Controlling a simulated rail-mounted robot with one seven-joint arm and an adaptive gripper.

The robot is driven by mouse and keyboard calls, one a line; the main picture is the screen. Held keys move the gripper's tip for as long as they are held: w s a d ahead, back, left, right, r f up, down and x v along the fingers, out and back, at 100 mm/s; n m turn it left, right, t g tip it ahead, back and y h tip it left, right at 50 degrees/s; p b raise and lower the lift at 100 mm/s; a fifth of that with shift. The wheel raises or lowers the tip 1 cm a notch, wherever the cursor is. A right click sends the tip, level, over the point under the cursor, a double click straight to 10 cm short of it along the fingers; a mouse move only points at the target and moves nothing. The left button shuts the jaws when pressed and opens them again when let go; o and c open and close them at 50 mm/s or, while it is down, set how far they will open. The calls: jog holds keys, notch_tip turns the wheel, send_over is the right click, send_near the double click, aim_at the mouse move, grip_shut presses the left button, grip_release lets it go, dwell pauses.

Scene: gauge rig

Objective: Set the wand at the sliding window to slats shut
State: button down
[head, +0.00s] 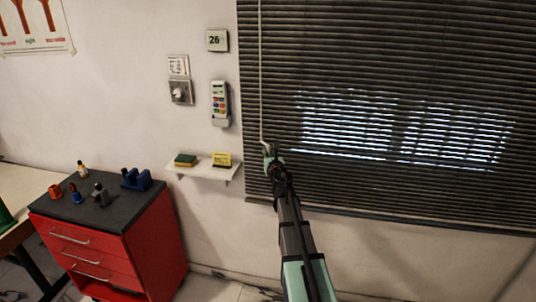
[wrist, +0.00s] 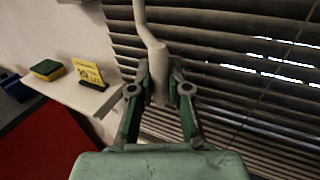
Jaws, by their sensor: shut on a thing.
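The wand (head: 261,80) is a thin pale rod hanging down along the left edge of the dark slatted blind (head: 400,65) at the window. My gripper (head: 270,152) is at the wand's lower end in the head view. In the wrist view, my gripper (wrist: 160,90) is shut on the wand's thicker grey handle (wrist: 159,70), with a finger on either side. The wand bends just above the handle. Bright light shows through gaps between the slats at the middle and right, so the slats are at least partly open there.
A white shelf (head: 204,171) with a sponge (head: 185,160) and a yellow card (head: 221,159) is left of my gripper. A remote (head: 220,103) and a dial (head: 180,92) are on the wall above. A red drawer cabinet (head: 150,240) stands lower left, with several small items on top.

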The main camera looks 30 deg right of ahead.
jog(key=c, duration=1.1)
grip_release()
jog(key=shift+w, duration=0.1)
jog(key=v, duration=1.2)
